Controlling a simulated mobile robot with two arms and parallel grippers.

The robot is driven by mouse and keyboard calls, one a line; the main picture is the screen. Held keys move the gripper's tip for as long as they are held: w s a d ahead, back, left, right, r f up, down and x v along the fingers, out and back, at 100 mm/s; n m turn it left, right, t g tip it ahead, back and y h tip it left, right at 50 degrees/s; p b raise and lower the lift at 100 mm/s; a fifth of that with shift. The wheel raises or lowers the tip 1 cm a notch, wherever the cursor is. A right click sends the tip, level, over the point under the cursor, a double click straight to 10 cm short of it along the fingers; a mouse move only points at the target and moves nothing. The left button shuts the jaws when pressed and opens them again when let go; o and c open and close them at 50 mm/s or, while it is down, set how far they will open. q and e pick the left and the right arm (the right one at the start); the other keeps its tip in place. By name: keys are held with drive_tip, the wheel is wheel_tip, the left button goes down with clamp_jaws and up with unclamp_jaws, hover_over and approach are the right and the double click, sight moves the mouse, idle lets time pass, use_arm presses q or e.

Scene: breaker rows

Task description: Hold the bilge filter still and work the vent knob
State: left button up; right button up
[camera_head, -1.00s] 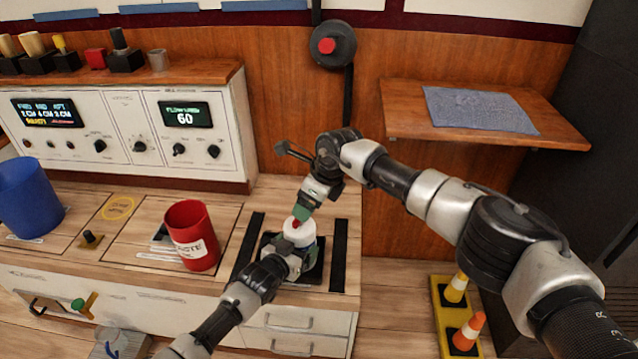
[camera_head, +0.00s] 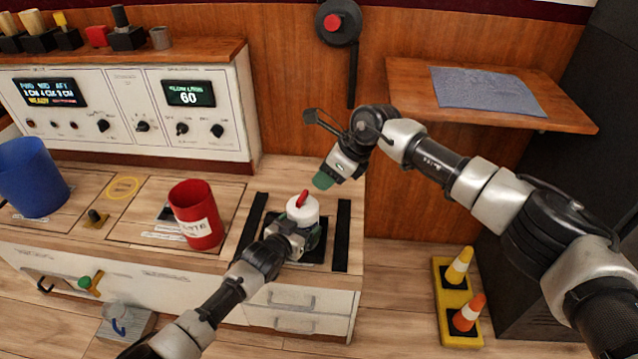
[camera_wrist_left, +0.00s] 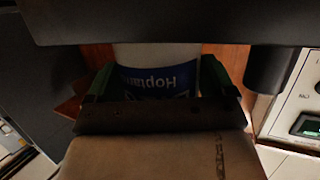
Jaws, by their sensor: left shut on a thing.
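The bilge filter (camera_head: 303,212) is a white cylinder standing upright on a dark base on the counter. Its red vent knob (camera_head: 301,199) is on top and clear of both grippers. My left gripper (camera_head: 303,237) is shut on the filter's body. In the left wrist view, the filter's white side and blue label (camera_wrist_left: 160,80) show between the green finger pads. My right gripper (camera_head: 323,181) is above and right of the knob, apart from it, its green tips pointing down left. Its finger gap cannot be made out.
A red bin (camera_head: 196,216) stands left of the filter, and a blue bin (camera_head: 32,178) farther left. A control panel (camera_head: 125,115) is behind. A wooden shelf (camera_head: 560,112) with a grey cloth (camera_head: 487,92) is at right. Small cones (camera_head: 466,313) stand on the floor.

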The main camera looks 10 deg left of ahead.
drive_tip(key=d+f+y, duration=0.2)
drive_tip(key=d, duration=0.1)
drive_tip(key=shift+s+d+f+y, duration=0.2)
drive_tip(key=shift+s+f+y, duration=0.15)
drive_tip(key=shift+s+y, duration=0.05)
drive_tip(key=c, duration=0.4)
drive_tip(key=d+t+y, duration=0.1)
drive_tip(key=d, duration=0.2)
drive_tip(key=d+f+t+y, duration=0.1)
drive_tip(key=d, duration=0.2)
drive_tip(key=shift+d+f+t, duration=0.1)
drive_tip(key=shift+f+t, duration=0.1)
drive_tip(key=shift+t, duration=0.1)
clamp_jaws()
approach(305, 189)
wheel_tip(305, 189, down, 4)
drive_tip(key=shift+m, duration=0.3)
drive_tip(key=a, duration=0.4)
drive_tip(key=shift+w+f, duration=0.2)
drive_tip(key=shift+f, duration=0.1)
drive_tip(key=shift+w+a, duration=0.15)
drive_tip(key=shift+a, duration=0.3)
drive_tip(key=shift+w+a, duration=0.2)
drive_tip(key=shift+a, duration=0.2)
drive_tip(key=shift+w+a, duration=0.6)
drive_tip(key=shift+a, duration=0.1)
